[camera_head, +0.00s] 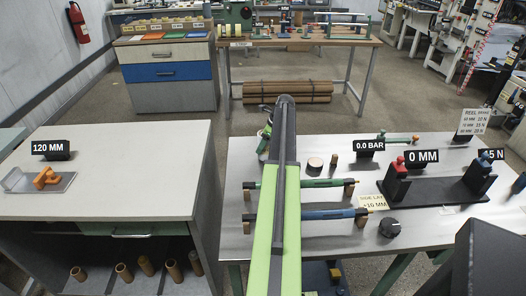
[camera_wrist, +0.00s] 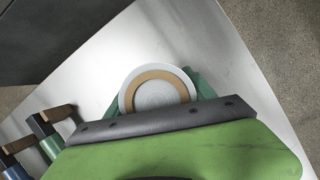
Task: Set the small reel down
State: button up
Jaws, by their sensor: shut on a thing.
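The small reel (camera_wrist: 131,97) shows in the wrist view as a pale grey disc with a tan ring, face toward the camera. My gripper (camera_wrist: 158,88) has green fingers at both sides of the reel and is shut on it. My gripper's dark plate and green body cover the reel's lower edge. A pale tabletop lies behind the reel; I cannot tell how far the reel is above it. In the head view my arm runs forward over the right-hand bench (camera_head: 345,240), and the reel is not clearly visible there.
The left cabinet top (camera_head: 130,180) is mostly clear. Bare floor (camera_wrist: 290,40) lies past the bench edge.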

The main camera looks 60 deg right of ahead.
jog(key=shift+f, duration=0.5)
jog(key=o, duration=1.7)
jog(key=shift+o, duration=0.2)
jog(key=shift+s+r+p, duration=0.1)
jog(key=shift+r+p, duration=0.3)
jog(key=shift+p, duration=0.05)
jog(key=p+v, duration=1)
jog(key=v, duration=0.1)
jog(key=shift+r+p, duration=0.2)
jog(key=shift+p, duration=0.1)
jog(key=shift+s+d, duration=0.1)
